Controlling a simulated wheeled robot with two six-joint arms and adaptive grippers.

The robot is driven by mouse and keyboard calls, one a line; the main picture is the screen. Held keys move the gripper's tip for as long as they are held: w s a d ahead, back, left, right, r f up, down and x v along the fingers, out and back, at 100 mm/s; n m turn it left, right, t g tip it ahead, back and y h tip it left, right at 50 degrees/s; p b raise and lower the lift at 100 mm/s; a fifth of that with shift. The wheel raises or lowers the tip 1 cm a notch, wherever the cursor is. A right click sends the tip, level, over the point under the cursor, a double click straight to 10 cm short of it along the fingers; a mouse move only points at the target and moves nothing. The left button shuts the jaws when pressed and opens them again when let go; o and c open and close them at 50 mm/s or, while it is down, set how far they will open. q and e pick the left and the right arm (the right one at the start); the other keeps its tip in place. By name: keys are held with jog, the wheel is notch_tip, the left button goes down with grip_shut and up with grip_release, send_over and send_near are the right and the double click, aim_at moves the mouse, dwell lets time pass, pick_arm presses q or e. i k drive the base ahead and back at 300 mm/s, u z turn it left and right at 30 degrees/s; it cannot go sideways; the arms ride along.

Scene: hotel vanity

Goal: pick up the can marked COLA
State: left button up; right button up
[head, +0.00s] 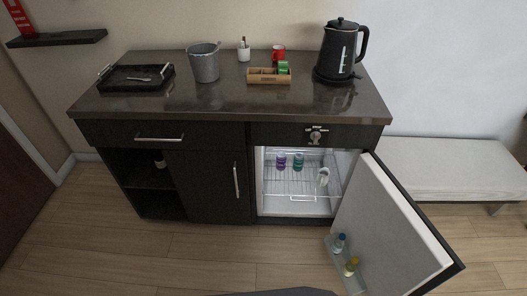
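An open mini fridge (258,190) sits under the right side of the vanity. On its wire shelf (290,186) stand a purple can (281,160) and a teal can (298,163), side by side toward the back. A white object (323,178), perhaps a can or cup, is at the shelf's right side. Their markings are too small to read, so I cannot tell which is marked COLA. Neither of my grippers shows in the head view.
The fridge door (385,225) stands wide open to the right, with small bottles (351,267) in its lower rack. The countertop (220,100) holds a black kettle (340,50), bucket (204,65), red mug (278,52), wooden box (268,77) and black tray (120,84). Floor in front is clear.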

aim_at(281, 157)
jog(key=z, duration=0.55)
jog(key=i, duration=1)
jog(key=z, duration=0.95)
